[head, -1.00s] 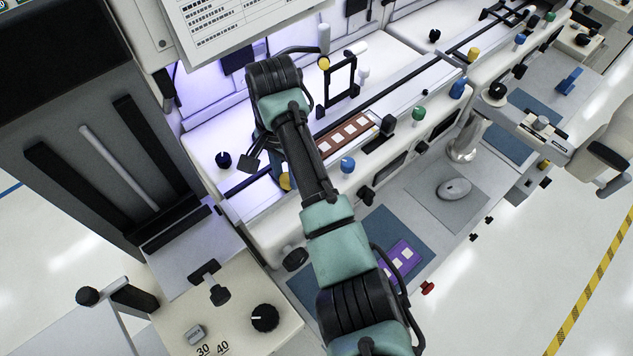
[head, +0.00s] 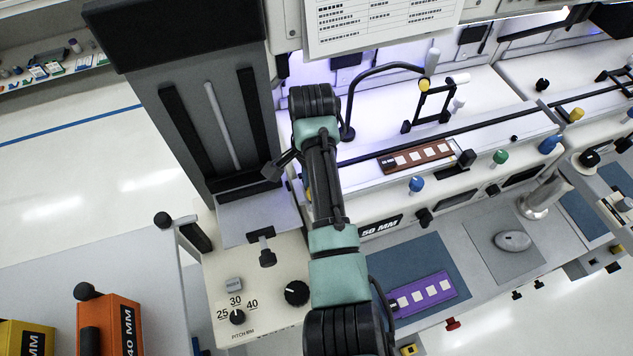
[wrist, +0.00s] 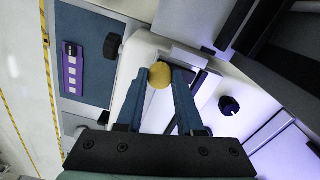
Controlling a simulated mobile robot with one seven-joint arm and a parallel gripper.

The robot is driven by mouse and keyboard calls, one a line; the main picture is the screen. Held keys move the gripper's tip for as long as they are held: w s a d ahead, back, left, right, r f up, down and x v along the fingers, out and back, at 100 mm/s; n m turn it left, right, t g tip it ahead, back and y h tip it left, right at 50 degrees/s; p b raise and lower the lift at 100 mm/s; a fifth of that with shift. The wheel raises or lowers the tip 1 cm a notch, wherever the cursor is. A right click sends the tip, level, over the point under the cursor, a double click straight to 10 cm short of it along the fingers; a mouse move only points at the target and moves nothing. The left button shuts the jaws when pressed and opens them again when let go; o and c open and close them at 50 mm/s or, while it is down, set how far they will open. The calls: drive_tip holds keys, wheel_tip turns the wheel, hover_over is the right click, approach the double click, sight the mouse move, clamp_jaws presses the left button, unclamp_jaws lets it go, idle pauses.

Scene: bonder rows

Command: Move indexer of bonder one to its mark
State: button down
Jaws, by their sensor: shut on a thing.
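My gripper (wrist: 160,80) is shut on a yellow knob (wrist: 160,73) at the front of the bonder's white body, in the wrist view. The knob sits between the blue fingertips. In the head view my arm hides the gripper and most of that spot. The bonder carries a brown strip with pale squares (head: 418,157) on its rail, with a blue knob (head: 416,184) and a green knob (head: 500,156) in front. I cannot tell which part is the indexer, or see its mark. A dial (head: 237,316) marked 25, 30 and 40 stands at lower left.
A purple strip (head: 421,294) lies on a blue mat on the bench. A black arched tube (head: 385,68) rises behind my arm. A dark tower (head: 205,110) stands left of the bonder. An orange box (head: 109,322) marked 40 MM is at lower left.

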drive_tip(key=c, duration=0.5)
unclamp_jaws()
drive_tip(key=shift+s+a, duration=0.1)
drive_tip(key=shift+a, duration=0.15)
drive_tip(key=shift+c, duration=0.2)
drive_tip(key=shift+d, duration=0.1)
drive_tip(key=shift+r, duration=0.2)
wheel_tip(320, 180, up, 12)
drive_tip(key=p, duration=0.5)
drive_tip(key=shift+r, duration=0.25)
